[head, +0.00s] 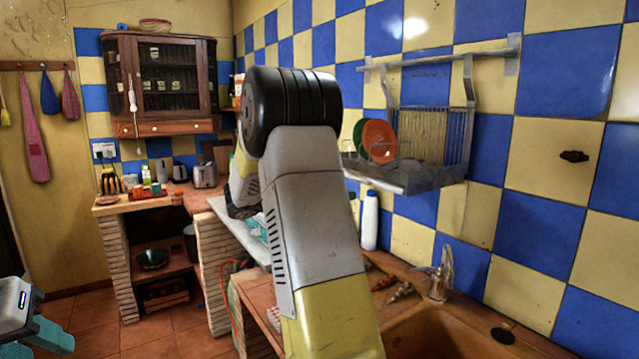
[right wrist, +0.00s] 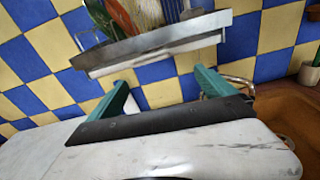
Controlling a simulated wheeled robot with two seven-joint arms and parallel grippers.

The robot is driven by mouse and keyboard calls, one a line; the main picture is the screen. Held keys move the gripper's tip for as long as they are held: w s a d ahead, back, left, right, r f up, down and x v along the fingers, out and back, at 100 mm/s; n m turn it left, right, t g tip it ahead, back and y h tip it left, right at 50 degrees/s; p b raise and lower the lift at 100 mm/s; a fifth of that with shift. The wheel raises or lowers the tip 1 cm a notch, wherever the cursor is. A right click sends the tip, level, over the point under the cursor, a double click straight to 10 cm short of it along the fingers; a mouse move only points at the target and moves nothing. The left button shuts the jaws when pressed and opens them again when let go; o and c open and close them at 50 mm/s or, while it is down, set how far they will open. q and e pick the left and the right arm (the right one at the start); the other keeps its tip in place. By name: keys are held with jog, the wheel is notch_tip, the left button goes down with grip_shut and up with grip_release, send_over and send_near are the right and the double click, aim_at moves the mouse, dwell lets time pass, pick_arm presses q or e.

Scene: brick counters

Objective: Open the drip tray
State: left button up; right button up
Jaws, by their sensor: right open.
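The drip tray (head: 425,179) is a grey metal tray under the wall dish rack in the head view. In the right wrist view the tray (right wrist: 155,46) runs across the upper part as a long metal strip, beyond my fingertips. My right gripper (right wrist: 165,86) is open, with its two teal fingers spread and nothing visible between them; it appears apart from the tray. In the head view my right forearm hides most of that hand and the tray's left end. My left gripper (head: 45,338) is cut off at the bottom left corner, far from the tray.
The dish rack (head: 440,138) holds an orange plate (head: 379,141) and a green one. A white bottle (head: 370,221) stands below the tray. The tap (head: 440,272) and sink (head: 450,330) lie at the lower right. A wooden cabinet (head: 165,128) hangs at the back left.

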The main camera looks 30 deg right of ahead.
aim_at(357, 181)
jog(key=shift+n+h, duration=0.4)
jog(key=d, duration=0.2)
jog(key=w+d, duration=0.1)
jog(key=d, duration=0.2)
jog(key=w+d, duration=0.1)
jog(key=d, duration=0.1)
jog(key=shift+d+r, duration=0.3)
jog(key=shift+d, duration=0.05)
jog(key=shift+c, duration=0.4)
